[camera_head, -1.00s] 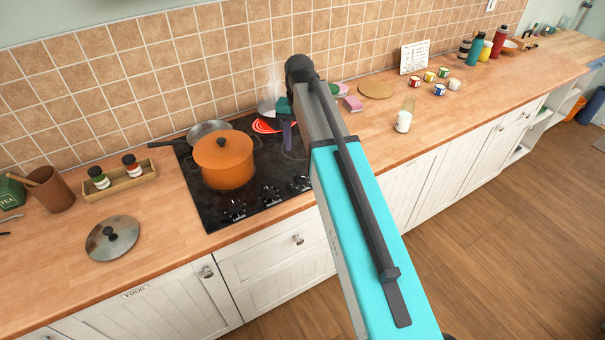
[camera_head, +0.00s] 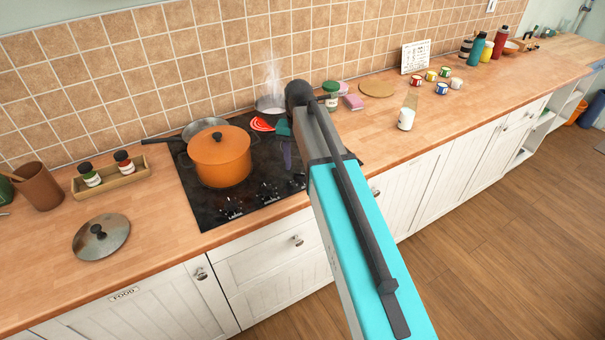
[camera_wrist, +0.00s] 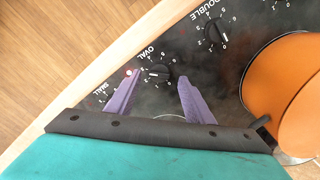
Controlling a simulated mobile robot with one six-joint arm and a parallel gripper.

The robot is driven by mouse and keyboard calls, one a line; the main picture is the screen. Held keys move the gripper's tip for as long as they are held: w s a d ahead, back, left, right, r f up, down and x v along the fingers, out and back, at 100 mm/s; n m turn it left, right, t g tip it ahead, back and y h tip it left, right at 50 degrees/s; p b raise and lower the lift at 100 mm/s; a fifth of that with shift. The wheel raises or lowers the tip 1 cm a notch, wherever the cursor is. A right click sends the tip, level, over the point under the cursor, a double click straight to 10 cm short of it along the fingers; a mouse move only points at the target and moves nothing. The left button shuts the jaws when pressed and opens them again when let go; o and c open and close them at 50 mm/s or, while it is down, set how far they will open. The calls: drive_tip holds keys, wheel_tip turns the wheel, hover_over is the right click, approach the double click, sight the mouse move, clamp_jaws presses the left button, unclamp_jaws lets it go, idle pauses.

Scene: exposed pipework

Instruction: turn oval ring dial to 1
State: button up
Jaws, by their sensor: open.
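The oval ring dial (camera_wrist: 158,73) is a small black knob on the dark hob, labelled OVAL with numbers around it, in the wrist view. My gripper (camera_wrist: 156,79) is open, its two purple fingers apart on either side of this dial. I cannot tell whether either finger touches it. The pointer's exact setting is too small to read. In the head view my gripper (camera_head: 287,152) hangs over the right part of the hob (camera_head: 205,206), largely behind my arm.
The DOUBLE dial (camera_wrist: 212,36) is beside the oval one. The SMALL dial is mostly hidden by a finger. An orange pot (camera_head: 219,158) stands on the hob close by. A red-glowing burner (camera_head: 261,124) and a steaming pan (camera_head: 268,104) are behind my gripper.

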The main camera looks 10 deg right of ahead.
sight(300, 176)
drive_tip(key=shift+f+b, duration=0.7)
drive_tip(key=shift+f, duration=0.7)
